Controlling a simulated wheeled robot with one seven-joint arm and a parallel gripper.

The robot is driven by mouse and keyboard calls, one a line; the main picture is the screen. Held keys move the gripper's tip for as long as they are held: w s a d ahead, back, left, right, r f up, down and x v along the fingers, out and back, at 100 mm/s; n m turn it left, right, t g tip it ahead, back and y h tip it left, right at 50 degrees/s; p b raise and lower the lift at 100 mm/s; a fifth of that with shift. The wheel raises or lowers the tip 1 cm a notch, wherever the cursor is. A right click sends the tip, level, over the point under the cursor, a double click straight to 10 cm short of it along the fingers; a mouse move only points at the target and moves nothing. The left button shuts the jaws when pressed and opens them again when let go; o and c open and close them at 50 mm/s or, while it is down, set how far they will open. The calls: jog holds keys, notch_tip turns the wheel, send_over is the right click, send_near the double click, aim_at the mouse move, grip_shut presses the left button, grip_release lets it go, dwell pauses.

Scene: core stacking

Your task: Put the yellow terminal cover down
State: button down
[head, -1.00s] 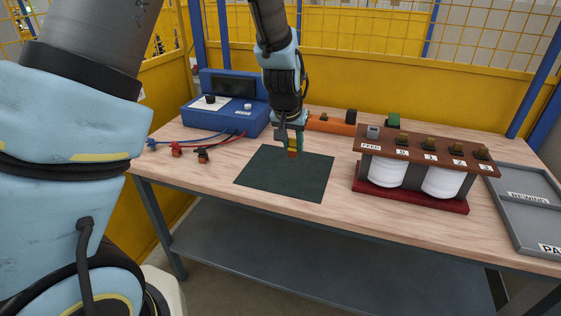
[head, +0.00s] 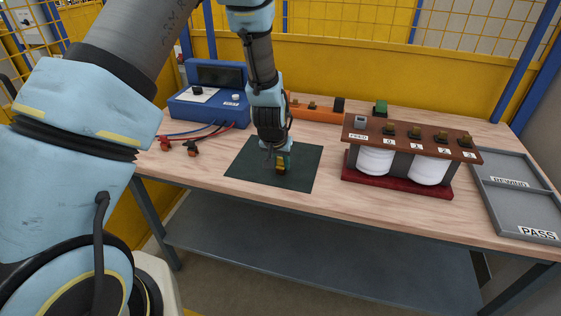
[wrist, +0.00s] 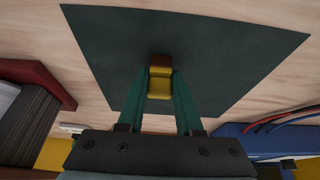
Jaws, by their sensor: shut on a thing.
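The yellow terminal cover (wrist: 159,86) is between the two green fingers of my gripper (wrist: 162,98) in the wrist view. A brown part shows at its far end. In the head view my gripper (head: 282,163) is shut on the cover (head: 281,170) over the dark green mat (head: 244,173), around its middle. The mat also fills much of the wrist view (wrist: 110,50). I cannot tell whether the cover touches the mat.
The transformer (head: 411,135) with white coils and numbered terminals stands right of the mat. A grey tray (head: 515,195) marked REWIND and PASS lies at the far right. A blue meter (head: 212,100) with leads and clips (head: 191,147) stands at the left. An orange strip (head: 315,110) lies behind.

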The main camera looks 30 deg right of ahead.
jog(key=shift+f, duration=0.1)
jog(key=c, duration=0.6)
grip_release()
